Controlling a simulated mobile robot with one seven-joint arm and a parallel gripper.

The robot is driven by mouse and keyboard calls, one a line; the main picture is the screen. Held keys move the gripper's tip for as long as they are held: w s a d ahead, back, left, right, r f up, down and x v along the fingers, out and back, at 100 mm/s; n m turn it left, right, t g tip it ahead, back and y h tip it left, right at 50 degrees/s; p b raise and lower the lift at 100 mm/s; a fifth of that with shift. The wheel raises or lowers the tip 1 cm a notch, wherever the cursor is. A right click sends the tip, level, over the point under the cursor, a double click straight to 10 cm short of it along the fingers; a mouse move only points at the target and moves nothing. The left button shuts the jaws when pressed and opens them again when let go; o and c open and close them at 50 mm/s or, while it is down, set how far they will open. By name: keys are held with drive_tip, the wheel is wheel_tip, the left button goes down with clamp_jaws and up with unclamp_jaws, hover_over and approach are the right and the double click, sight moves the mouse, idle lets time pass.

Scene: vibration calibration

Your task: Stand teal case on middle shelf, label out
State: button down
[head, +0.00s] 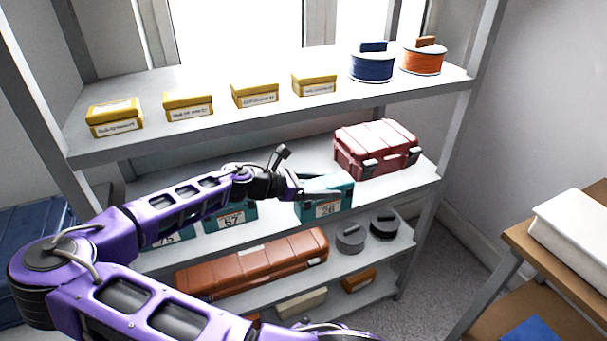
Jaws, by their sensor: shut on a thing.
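A teal case (338,207) with a white label reading "28" facing out stands upright at the front of the middle shelf (392,192). My gripper (322,192) reaches in from the left and is shut on the top of this case. Two more teal cases stand to its left on the same shelf, one labelled "67" (240,222) and one labelled "76" (163,238); my arm partly covers both. I cannot tell whether the held case's base touches the shelf.
A red case (375,148) stands right of the held case. The top shelf (215,122) bears yellow boxes (255,95), a blue spool (372,66) and an orange spool (422,60). Below are a long brown case (255,265) and dark round weights (384,225). A wooden table (560,240) stands at right.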

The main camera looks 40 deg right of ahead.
drive_tip(key=shift+w+d+f+b, duration=0.15)
drive_tip(key=shift+w+d+f, duration=0.35)
drive_tip(key=shift+w, duration=1.2)
drive_tip(key=shift+w+d+f+b, duration=0.25)
drive_tip(key=shift+w+f, duration=0.4)
drive_tip(key=shift+w, duration=1.05)
drive_tip(key=shift+w+d+f+b, duration=0.1)
drive_tip(key=shift+w+d+f, duration=0.4)
drive_tip(key=shift+w, duration=1.2)
drive_tip(key=shift+f, duration=0.1)
unclamp_jaws()
drive_tip(key=shift+a, duration=0.15)
drive_tip(key=v, duration=1.1)
drive_tip(key=shift+a+p, duration=0.35)
drive_tip(key=shift+p, duration=0.05)
drive_tip(key=shift+r, duration=0.2)
